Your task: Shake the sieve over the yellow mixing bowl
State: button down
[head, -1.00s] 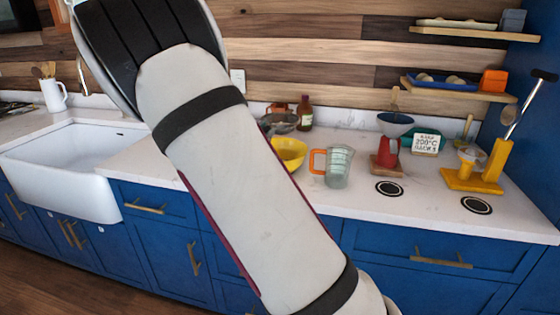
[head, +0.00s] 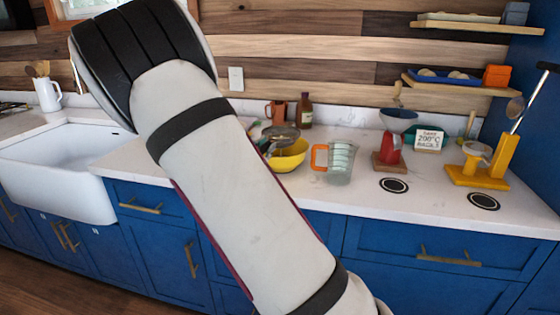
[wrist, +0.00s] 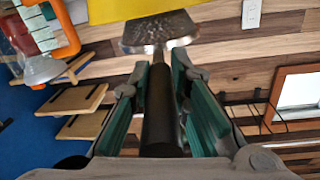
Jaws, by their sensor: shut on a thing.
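The yellow mixing bowl (head: 291,158) stands on the counter, just right of my arm in the head view. The round grey sieve (head: 281,132) shows above the bowl's back left rim and overlaps it in the picture. In the wrist view my gripper (wrist: 160,78) is shut on a black handle, with the speckled metal head of the sieve (wrist: 158,30) beyond the fingers. Part of the yellow bowl (wrist: 120,9) shows behind that head. My arm hides most of the gripper in the head view. I cannot tell what is in the sieve or bowl.
A glass measuring jug with an orange handle (head: 340,163) stands close right of the bowl. An orange mug (head: 276,112) and brown bottle (head: 306,111) stand behind. Further right are a red stand (head: 390,150), a sign (head: 428,139) and a yellow stand (head: 480,178).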

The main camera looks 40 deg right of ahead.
jog(key=shift+f, duration=0.2)
dwell(2.0)
